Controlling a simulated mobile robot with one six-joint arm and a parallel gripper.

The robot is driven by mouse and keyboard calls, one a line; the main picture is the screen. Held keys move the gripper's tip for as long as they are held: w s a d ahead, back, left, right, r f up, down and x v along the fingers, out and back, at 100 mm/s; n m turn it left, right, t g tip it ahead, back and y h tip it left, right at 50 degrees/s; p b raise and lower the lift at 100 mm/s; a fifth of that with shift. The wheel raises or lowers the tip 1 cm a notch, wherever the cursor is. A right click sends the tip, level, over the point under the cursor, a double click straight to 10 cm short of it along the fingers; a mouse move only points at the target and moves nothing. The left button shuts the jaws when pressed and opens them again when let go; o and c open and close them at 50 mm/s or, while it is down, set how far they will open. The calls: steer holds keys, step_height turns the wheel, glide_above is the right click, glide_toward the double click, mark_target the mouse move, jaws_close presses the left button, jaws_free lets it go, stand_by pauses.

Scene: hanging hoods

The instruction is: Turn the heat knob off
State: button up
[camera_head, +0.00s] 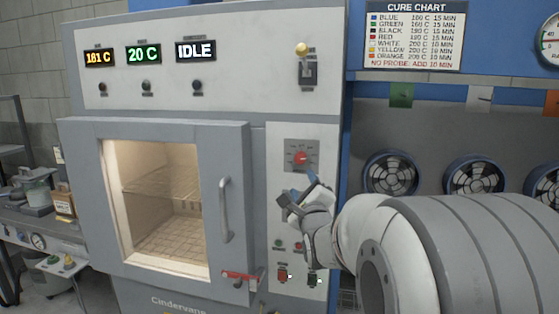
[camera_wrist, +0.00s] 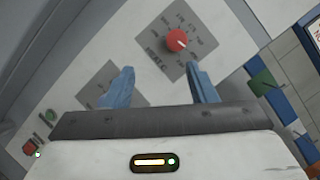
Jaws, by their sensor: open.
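A red knob (camera_head: 300,157) sits on a grey dial plate on the right-hand panel of a grey oven (camera_head: 85,200). A second grey plate (camera_wrist: 100,84) is partly hidden behind the left finger; any knob there is hidden.
The oven door (camera_head: 80,180) is shut, with a handle (camera_head: 225,208) left of the panel. Displays read 181 C (camera_head: 99,57), 20 C (camera_head: 143,54) and IDLE (camera_head: 196,50). A switch (camera_head: 309,72) is above; small buttons (camera_head: 282,275) are below. Fans (camera_head: 391,174) stand to the right.

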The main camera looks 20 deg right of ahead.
mark_target(301, 160)
steer(key=shift+m+t, duration=0.6)
steer(key=shift+m, duration=0.3)
steer(key=p+x, duration=0.1)
steer(key=x, duration=0.1)
steer(key=r+p+x, duration=0.1)
steer(key=x, duration=0.5)
steer(key=shift+s+d+r+p, duration=0.2)
steer(key=shift+d+r+p, duration=0.2)
steer(key=shift+d, duration=0.05)
